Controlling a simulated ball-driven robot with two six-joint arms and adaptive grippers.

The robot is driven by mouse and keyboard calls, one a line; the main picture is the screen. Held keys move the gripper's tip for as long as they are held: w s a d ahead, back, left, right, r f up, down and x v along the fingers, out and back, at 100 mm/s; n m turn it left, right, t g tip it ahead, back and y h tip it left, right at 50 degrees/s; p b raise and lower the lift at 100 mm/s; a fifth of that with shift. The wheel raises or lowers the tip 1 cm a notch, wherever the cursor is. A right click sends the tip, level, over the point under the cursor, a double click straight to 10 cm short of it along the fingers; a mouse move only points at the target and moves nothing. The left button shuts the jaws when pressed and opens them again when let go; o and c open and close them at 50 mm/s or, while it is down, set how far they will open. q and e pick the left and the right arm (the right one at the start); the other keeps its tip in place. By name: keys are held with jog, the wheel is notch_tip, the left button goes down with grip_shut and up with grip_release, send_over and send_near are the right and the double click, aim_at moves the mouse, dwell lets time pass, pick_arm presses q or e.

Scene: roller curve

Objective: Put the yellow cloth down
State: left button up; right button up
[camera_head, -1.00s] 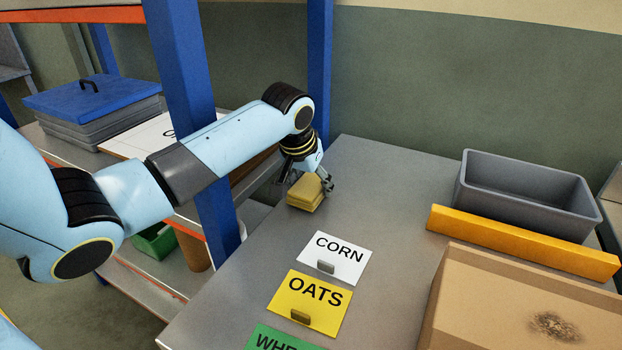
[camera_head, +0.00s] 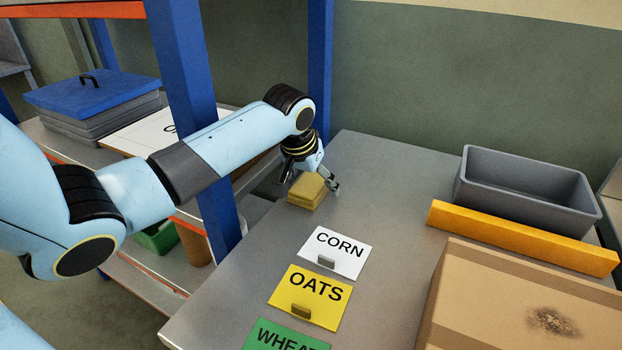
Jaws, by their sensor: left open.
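The yellow cloth (camera_head: 307,191) is a small folded stack lying on the grey metal table (camera_head: 385,185), near its far left edge. My left gripper (camera_head: 313,181) is right at the cloth, pointing down from above and behind it. Its fingers are open, one to the left of the cloth and one to the right. Part of the cloth's far side is hidden by the gripper. My right gripper is not in view.
A CORN card (camera_head: 336,252), an OATS card (camera_head: 310,296) and a WHEAT card (camera_head: 285,338) lie on the table in front. A grey bin (camera_head: 528,200), a yellow bar (camera_head: 520,237) and a cardboard box (camera_head: 480,305) stand right. A blue shelf post (camera_head: 190,100) rises beside my arm.

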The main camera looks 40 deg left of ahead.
aim_at(303, 191)
pick_arm(q)
jog(key=v, duration=0.6)
jog(key=b+v, duration=0.1)
jog(key=v, duration=0.3)
jog(key=shift+w+a+r, duration=0.15)
jog(key=shift+w+a, duration=0.15)
jog(key=shift+s+d+r, duration=0.1)
jog(key=shift+s+r, duration=0.1)
jog(key=shift+r, duration=0.3)
